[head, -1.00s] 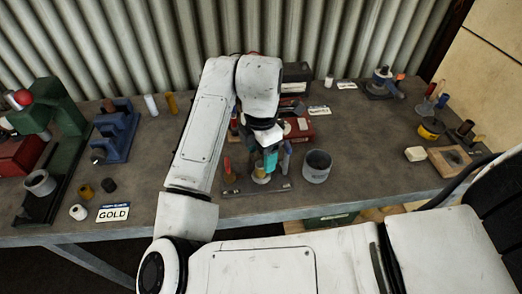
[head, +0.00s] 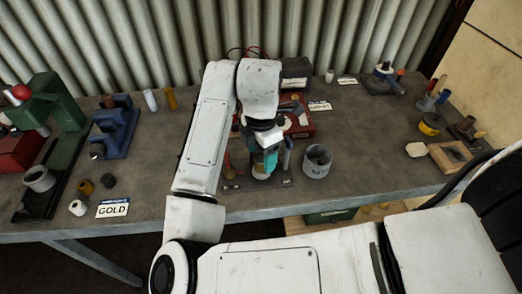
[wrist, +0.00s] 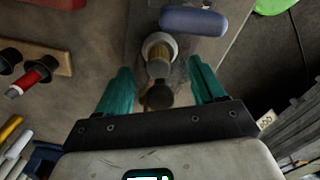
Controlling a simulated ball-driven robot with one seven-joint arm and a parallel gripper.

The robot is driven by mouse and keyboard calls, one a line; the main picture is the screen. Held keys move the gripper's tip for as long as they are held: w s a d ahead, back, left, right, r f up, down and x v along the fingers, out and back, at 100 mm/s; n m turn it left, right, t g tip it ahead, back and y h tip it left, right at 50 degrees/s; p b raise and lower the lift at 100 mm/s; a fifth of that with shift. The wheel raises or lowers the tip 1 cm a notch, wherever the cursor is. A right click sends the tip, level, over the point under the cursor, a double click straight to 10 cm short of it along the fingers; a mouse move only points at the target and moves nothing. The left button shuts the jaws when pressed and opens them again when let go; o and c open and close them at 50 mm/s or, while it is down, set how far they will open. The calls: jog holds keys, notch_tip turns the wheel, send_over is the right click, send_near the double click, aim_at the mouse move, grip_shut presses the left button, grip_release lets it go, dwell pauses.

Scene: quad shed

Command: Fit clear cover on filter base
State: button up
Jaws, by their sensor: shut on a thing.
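My gripper (head: 266,161) is over the middle of the bench near its front edge, pointing down. In the wrist view its two teal fingers (wrist: 158,68) stand apart, shut on the clear cover, whose see-through walls I can hardly make out. Between the fingers shows a brass-coloured filter cylinder (wrist: 158,67) with a dark round piece nearest me. A pale ring of the filter base (wrist: 158,44) is around its far end. I cannot tell whether the cover touches or is seated on the base. In the head view the fingers and wrist hide most of the base.
A grey cup (head: 317,162) stands close to the right of the gripper. A red device (head: 300,125) is behind it. A rounded blue thing (wrist: 193,21) lies near the fingertips. The green press (head: 62,120) and GOLD label (head: 113,208) are left; bare bench lies between.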

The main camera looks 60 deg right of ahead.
jog(key=shift+f, duration=0.25)
dwell(0.4)
jog(key=o, duration=1.2)
jog(key=shift+c, duration=0.2)
jog(key=shift+r, duration=0.15)
jog(key=shift+r+p, duration=3.45)
jog(key=shift+p, duration=0.6)
jog(key=shift+f, duration=0.1)
